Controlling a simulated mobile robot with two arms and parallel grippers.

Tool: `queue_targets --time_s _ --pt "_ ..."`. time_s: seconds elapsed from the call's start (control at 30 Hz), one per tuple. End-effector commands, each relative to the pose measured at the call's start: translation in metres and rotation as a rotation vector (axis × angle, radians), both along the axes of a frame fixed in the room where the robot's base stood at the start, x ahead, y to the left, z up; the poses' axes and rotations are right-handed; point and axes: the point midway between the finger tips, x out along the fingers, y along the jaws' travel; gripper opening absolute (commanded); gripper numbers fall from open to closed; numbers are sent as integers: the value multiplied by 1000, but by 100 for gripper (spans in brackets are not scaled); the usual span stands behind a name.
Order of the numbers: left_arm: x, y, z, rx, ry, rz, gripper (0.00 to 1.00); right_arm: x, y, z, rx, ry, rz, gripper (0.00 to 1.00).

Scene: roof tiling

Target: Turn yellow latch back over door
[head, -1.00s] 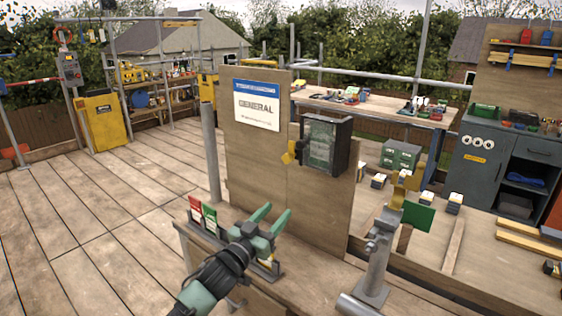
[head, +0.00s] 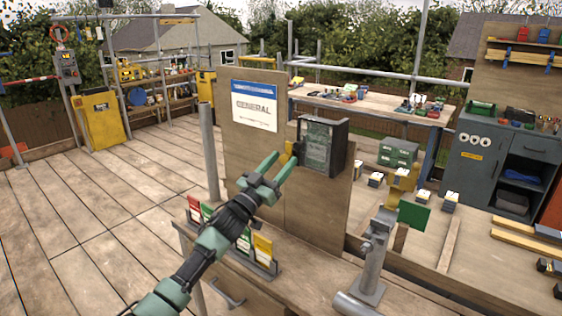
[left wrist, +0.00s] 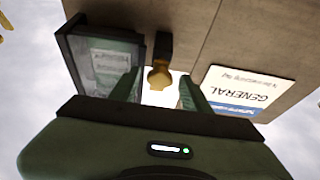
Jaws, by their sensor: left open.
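A dark box with a see-through door (head: 322,147) is mounted on the upright wooden panel; the door looks closed. The yellow latch (head: 290,149) is at the box's left edge, partly hidden by my gripper. In the left wrist view the latch (left wrist: 160,76) hangs from a dark mount beside the door (left wrist: 104,70), not across it. My left gripper (head: 280,161) is open just in front of the latch. In the left wrist view the open fingers (left wrist: 158,90) appear on either side of the latch, with no clear contact. My right gripper is not in view.
A white and blue GENERAL sign (head: 254,105) is on the panel left of the box. A bench (head: 300,262) below holds a rack of coloured cards (head: 263,247). A grey post with a green plate (head: 414,215) stands at the right.

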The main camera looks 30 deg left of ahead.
Motion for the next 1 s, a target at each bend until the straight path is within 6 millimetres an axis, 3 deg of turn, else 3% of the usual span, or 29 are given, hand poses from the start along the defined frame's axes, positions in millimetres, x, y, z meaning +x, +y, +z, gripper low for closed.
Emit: queue_targets --time_s 0.27,0.4,0.43,0.77,1.0 --pt "1 -1 0 -1 0 -1 44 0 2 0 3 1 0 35" --pt "1 0 0 -1 0 0 5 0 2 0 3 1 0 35" --pt "1 0 0 -1 0 0 0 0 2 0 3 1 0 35" --pt "1 0 0 33 -2 -1 0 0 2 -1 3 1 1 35" --pt "1 1 0 163 -13 0 0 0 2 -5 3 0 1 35"
